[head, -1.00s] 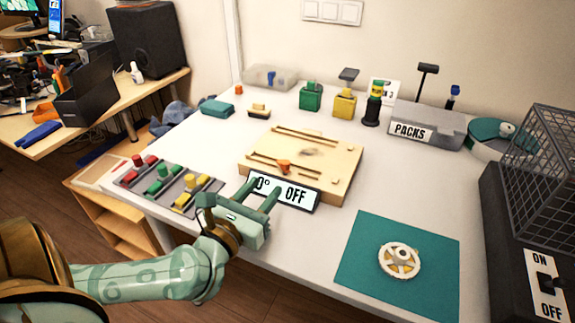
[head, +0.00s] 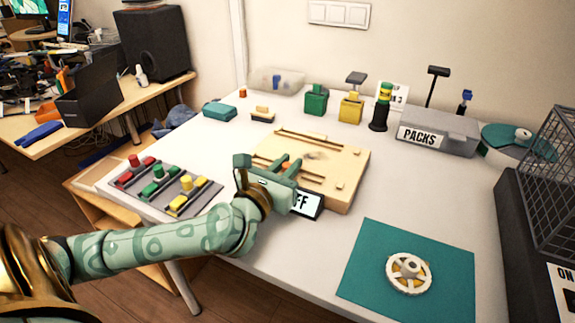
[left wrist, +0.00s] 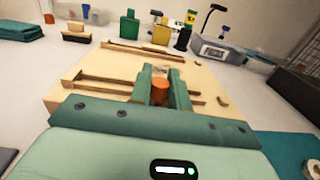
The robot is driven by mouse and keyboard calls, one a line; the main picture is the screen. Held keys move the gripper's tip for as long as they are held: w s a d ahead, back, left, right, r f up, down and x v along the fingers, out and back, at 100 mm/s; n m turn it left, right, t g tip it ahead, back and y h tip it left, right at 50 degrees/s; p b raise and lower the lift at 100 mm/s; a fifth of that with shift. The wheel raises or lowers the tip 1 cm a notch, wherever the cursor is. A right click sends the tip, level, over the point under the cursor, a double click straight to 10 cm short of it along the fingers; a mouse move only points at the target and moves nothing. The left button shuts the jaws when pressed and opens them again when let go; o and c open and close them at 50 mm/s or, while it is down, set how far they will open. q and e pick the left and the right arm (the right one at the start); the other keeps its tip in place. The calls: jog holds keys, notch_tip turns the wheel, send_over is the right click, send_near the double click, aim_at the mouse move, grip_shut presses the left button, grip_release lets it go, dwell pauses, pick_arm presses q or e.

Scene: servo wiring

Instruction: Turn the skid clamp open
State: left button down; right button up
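The skid clamp's orange knob (left wrist: 159,92) is on the light wooden board (head: 345,178) on the white table. My left gripper (head: 282,170) is low over the board's near side. In the left wrist view its two green fingers (left wrist: 158,88) stand on either side of the knob, apart, with the knob between them. I cannot tell whether either finger touches it. In the head view the fingers partly cover the knob. The gripper also hides the left part of the display (head: 307,204), leaving "FF" readable. My right gripper is not in view.
A switch panel (head: 165,187) with red, green and yellow knobs lies left of the board. A teal mat (head: 365,280) with a white wheel (head: 409,273) is at front right. A grey PACKS box (head: 440,128) and a wire cage (head: 552,190) stand at right.

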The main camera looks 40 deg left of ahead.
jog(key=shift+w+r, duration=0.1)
pick_arm(q)
jog(key=shift+r+n+y+p, duration=0.25)
jog(key=shift+n+y+p, duration=0.25)
jog(key=shift+y+p, duration=0.15)
jog(key=shift+n+g+y+p, duration=0.3)
jog(key=shift+y+p, duration=0.05)
jog(key=shift+p, duration=0.1)
jog(key=n+g+y+p, duration=0.1)
jog(key=n+y+p, duration=0.1)
jog(key=y, duration=0.1)
jog(key=n+g+y+p, duration=0.1)
jog(key=n+g+y, duration=0.1)
jog(key=shift+f+y, duration=0.15)
jog(key=shift+y, duration=0.25)
jog(key=shift+n+g+y, duration=0.9)
jog(key=shift+g+y, duration=0.1)
jog(key=shift+y, duration=0.1)
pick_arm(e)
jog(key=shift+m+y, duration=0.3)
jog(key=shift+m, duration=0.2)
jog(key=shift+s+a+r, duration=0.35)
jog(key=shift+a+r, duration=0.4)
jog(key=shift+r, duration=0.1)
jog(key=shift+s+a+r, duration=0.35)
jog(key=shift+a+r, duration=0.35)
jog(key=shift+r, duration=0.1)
